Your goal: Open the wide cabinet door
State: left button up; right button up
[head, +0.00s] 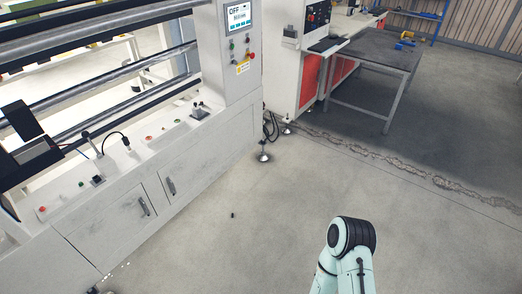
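The wide cabinet door (105,222) is a pale panel low on the front of the white machine at the left. It looks closed, flush with the front. Its dark upright handle (145,207) sits near its right edge. A narrower door (184,172) is just to the right, also closed, with its handle (171,186) near its left edge. Neither of my grippers shows. A mint-green and black part of my arm stands at the bottom right, well apart from the doors.
The concrete floor (240,225) before the doors is mostly clear, with one small dark object (233,215) on it. Levelling feet (264,156) stand by the machine's right end. A dark-topped table (380,48) and a red-and-white machine (309,75) are at the back.

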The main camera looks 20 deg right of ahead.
aim_at(178, 175)
jog(key=z, duration=0.2)
jog(key=i+u, duration=0.2)
jog(key=u, duration=0.5)
jog(key=i+l+u, duration=0.3)
jog(key=i, duration=0.2)
jog(key=i+l+u, duration=0.25)
jog(key=i+l, duration=0.6)
